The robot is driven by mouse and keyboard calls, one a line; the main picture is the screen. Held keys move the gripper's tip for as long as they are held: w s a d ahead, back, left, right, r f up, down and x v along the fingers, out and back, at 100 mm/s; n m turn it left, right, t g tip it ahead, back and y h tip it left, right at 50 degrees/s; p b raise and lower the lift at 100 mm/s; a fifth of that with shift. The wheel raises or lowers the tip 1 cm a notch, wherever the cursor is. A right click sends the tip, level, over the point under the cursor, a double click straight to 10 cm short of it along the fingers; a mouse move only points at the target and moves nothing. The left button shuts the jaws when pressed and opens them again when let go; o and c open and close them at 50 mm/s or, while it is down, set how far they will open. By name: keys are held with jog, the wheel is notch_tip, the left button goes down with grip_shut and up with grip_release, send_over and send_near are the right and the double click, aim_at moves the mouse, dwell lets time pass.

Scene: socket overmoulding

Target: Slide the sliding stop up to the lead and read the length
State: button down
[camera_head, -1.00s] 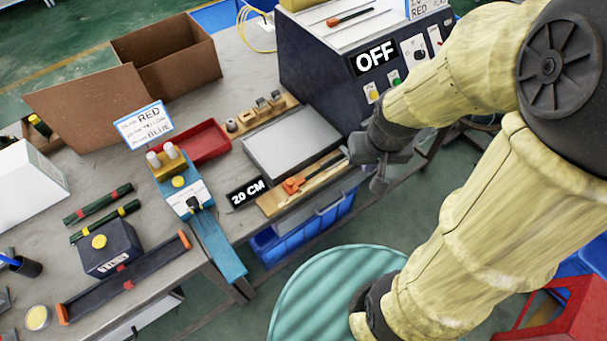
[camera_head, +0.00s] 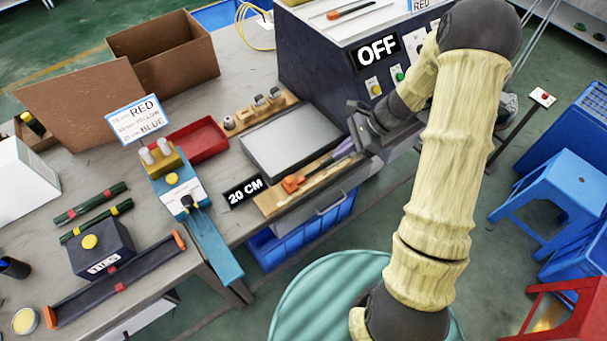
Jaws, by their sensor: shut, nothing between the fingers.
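A wooden measuring board (camera_head: 268,204) lies along the table's front edge, beside a sign reading 20 CM (camera_head: 245,190). An orange piece (camera_head: 292,184) sits near the board's left end, and a thin dark strip, probably the lead (camera_head: 315,173), runs right from it. A small purple piece (camera_head: 343,148) shows at the strip's right end beside my gripper; I cannot tell for sure which piece is the sliding stop. My gripper (camera_head: 357,128) is shut and empty at the board's right end. Its fingers partly hide that end, and contact with the purple piece cannot be told.
A grey plate (camera_head: 290,140) lies just behind the board. A dark control box (camera_head: 320,75) with an OFF sign stands behind my gripper. A blue-and-yellow press (camera_head: 178,185) and a red tray (camera_head: 203,138) are to the left. A blue bin (camera_head: 300,238) is below the table edge.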

aim_at(290, 184)
jog(key=shift+a, duration=0.1)
jog(key=p+x, duration=0.1)
jog(key=x, duration=0.9)
jog(key=shift+s, duration=0.15)
jog(key=shift+s+a+f+p, duration=0.1)
jog(key=shift+a+f+p, duration=0.1)
jog(key=shift+a, duration=0.75)
jog(key=shift+s+a+f+p, duration=0.1)
jog(key=shift+a+p, duration=0.1)
jog(key=shift+a, duration=0.75)
